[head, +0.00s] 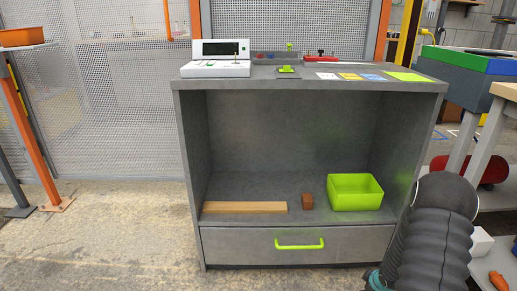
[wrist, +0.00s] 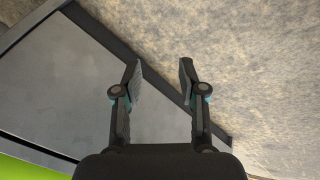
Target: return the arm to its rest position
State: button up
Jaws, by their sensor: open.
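In the wrist view my gripper (wrist: 160,75) points down with its two fingers apart and nothing between them. Below it are a flat grey surface on the left and the bare floor on the right. In the head view my dark arm (head: 435,235) is at the lower right, in front of the right side of the grey cabinet (head: 190,140). Only a small part of the gripper end shows there, low beside the cabinet, and its fingers are hidden.
Below is a closed drawer with a green handle (head: 300,245). Tables with a green-and-blue box (head: 475,62) stand right.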

jog(key=s+a+r+m+g+h+p, duration=0.15)
jog(key=s+a+r+m, duration=0.35)
jog(key=r, duration=0.6)
jog(key=s+r+m+g+p, duration=0.1)
jog(key=s+r+m+g, duration=0.25)
jog(key=s+r, duration=0.6)
jog(key=s+a+r+t+p, duration=0.1)
jog(key=s+a+r, duration=0.3)
jog(key=r, duration=0.6)
jog(key=s+a+r+m+t+y+p, duration=0.1)
jog(key=s+a+r+t+p, duration=0.1)
jog(key=a+r, duration=0.6)
jog(key=s+a+r+t+y+p, duration=0.1)
jog(key=s+a+r, duration=0.5)
jog(key=r, duration=0.6)
jog(key=shift+s+r+t+p, duration=0.4)
jog(key=shift+t+p, duration=0.3)
jog(key=shift+p, duration=0.2)
jog(key=shift+a, duration=0.1)
